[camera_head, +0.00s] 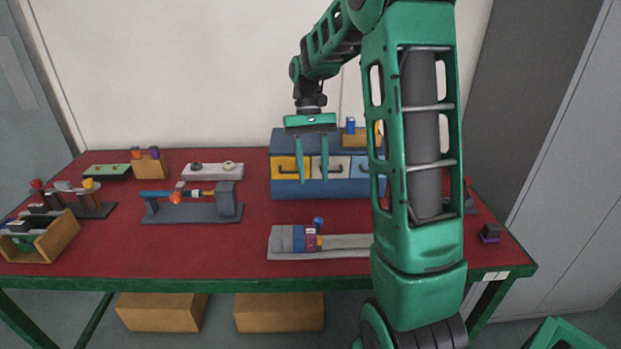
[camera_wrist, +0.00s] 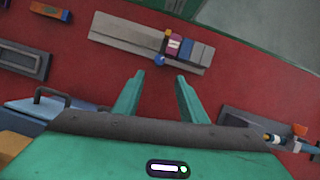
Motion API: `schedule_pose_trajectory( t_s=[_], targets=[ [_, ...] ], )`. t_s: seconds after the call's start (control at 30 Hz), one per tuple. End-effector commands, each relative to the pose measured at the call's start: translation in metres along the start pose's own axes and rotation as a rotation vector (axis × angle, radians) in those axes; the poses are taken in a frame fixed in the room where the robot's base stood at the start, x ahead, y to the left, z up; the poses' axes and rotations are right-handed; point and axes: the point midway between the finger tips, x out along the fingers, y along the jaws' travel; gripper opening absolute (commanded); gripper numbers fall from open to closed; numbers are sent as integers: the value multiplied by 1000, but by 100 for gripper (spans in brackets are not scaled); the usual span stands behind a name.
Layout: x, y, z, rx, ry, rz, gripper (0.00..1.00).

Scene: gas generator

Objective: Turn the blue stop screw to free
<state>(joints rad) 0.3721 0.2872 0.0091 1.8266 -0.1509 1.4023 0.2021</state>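A small blue knob (camera_head: 318,222), which looks like the blue stop screw, stands on a grey rail device (camera_head: 345,242) near the table's front edge. Beside it are a magenta block and blue-grey blocks on the same rail. In the wrist view the blue knob (camera_wrist: 159,60) shows just beyond my fingertips, on the near side of the rail. How the screw is turned is too small to tell. My gripper (camera_head: 312,180) points down in front of the blue drawer box and above the table. It is open and empty, with the fingers (camera_wrist: 160,79) apart and not touching the knob.
A blue drawer box (camera_head: 325,189) stands behind the rail, with another blue knob (camera_head: 351,124) on top. A grey fixture with a blue cylinder (camera_head: 192,212) stands to the left. My arm hides the rail's right end. Red table (camera_head: 120,240) is bare at front left.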

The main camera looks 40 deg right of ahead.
Motion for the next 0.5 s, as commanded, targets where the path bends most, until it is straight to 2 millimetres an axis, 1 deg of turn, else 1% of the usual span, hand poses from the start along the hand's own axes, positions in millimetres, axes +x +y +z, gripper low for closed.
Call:
schedule_pose_trajectory(
  t_s=[0.27, 0.37, 0.5],
  targets=[
    [0, 0, 3, 26, 14, -2, 39],
    [1, -2, 12, 116, 65, -11, 39],
    [5, -3, 29, 328, 178, -43, 39]
  ],
)
